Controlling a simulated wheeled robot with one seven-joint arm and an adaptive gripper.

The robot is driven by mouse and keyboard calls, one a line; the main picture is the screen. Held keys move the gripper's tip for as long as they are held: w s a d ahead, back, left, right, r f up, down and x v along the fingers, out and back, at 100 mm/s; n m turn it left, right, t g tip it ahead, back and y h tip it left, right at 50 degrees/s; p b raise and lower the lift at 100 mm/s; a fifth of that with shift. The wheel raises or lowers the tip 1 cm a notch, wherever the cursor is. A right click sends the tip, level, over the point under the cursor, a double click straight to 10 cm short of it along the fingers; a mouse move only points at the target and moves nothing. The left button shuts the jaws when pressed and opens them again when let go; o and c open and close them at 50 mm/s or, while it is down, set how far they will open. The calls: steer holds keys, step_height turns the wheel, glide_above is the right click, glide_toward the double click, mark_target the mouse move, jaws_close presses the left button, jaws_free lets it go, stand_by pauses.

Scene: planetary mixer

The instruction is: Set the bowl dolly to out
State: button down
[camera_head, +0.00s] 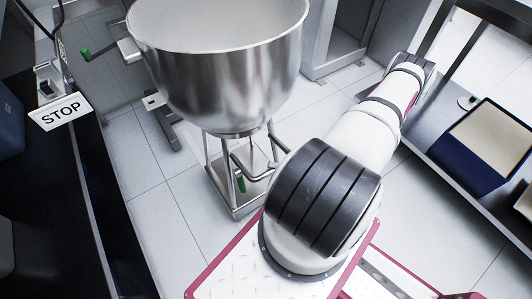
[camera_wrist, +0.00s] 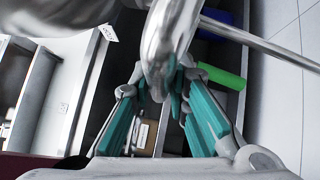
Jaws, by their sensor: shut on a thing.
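The large steel bowl (camera_head: 215,60) stands upright on the bowl dolly (camera_head: 213,170), a steel frame with a square base on the tiled floor. A bent steel bar (camera_head: 245,163) and a green grip (camera_head: 240,183) show at the dolly's near side. My arm covers the area just right of the dolly, and my gripper is hidden in the head view. In the wrist view my gripper (camera_wrist: 165,100) has its teal fingers on both sides of a curved, shiny steel bar (camera_wrist: 165,50), shut on it. A green cylinder (camera_wrist: 222,76) lies right of the fingers.
A shelf with a blue-sided box (camera_head: 490,150) stands at the right. A green-tipped lever (camera_head: 86,54) sticks out left of the bowl. Tiled floor (camera_head: 150,165) is free left of the dolly.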

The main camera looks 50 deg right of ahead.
steer(key=shift+s+a, duration=0.2)
steer(key=shift+s, duration=0.5)
steer(key=shift+s+a, duration=0.15)
steer(key=shift+s, duration=0.6)
steer(key=c, duration=1.5)
jaws_free()
steer(key=shift+c, duration=0.2)
steer(key=v, duration=1.2)
steer(key=shift+r, duration=0.1)
